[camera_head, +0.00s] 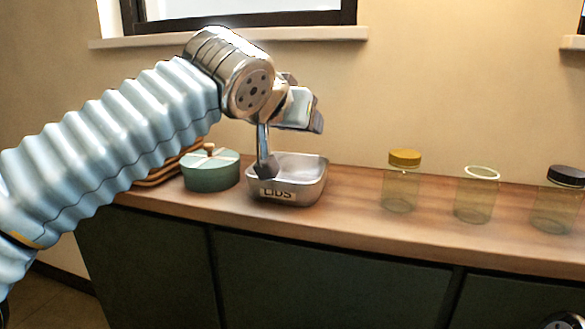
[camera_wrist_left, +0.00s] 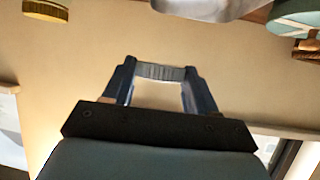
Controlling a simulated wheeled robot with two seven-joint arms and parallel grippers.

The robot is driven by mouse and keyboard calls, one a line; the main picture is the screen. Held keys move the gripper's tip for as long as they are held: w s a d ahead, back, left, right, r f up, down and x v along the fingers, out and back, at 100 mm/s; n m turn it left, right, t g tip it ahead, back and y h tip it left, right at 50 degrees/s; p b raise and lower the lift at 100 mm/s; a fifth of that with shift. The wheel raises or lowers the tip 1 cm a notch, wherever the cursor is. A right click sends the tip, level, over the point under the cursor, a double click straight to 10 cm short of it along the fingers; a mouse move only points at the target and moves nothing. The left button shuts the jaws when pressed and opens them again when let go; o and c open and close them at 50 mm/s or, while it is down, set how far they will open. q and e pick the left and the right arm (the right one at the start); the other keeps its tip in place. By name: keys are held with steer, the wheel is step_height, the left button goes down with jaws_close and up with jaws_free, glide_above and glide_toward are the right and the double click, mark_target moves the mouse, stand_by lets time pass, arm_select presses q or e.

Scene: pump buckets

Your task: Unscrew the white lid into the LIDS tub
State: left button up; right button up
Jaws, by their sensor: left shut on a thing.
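My left gripper (camera_head: 266,168) points down over the LIDS tub (camera_head: 290,193), a grey metal tub with a label on its front. In the left wrist view, its two dark fingers are shut on the white lid (camera_wrist_left: 160,72), a ridged disc that looks pale grey there. The lid cannot be made out in the head view. A lidless clear jar (camera_head: 474,198) with a pale rim stands on the counter to the right. My right gripper is not in view.
A jar with a yellow lid (camera_head: 404,158) and a jar with a black lid (camera_head: 566,176) flank the open jar. A green round pot (camera_head: 210,175) stands left of the tub, by brown stacked boards. The counter between tub and jars is clear.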

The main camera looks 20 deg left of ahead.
arm_select(q)
steer(key=w+a+f, duration=0.1)
steer(key=w+f, duration=0.1)
steer(key=w+a+f, duration=0.1)
steer(key=w+f, duration=0.1)
steer(key=w, duration=0.1)
steer(key=w+a+f, duration=0.1)
steer(key=w+f, duration=0.1)
steer(key=shift+w+f, duration=0.25)
steer(key=f, duration=0.2)
steer(key=w+f, duration=0.1)
steer(key=f, duration=0.1)
steer(key=shift+w+a, duration=0.1)
steer(key=shift+a, duration=0.25)
steer(key=shift+f, duration=0.35)
steer(key=shift+f+b, duration=0.6)
steer(key=shift+b, duration=0.25)
steer(key=o, duration=1)
steer(key=shift+f, duration=0.15)
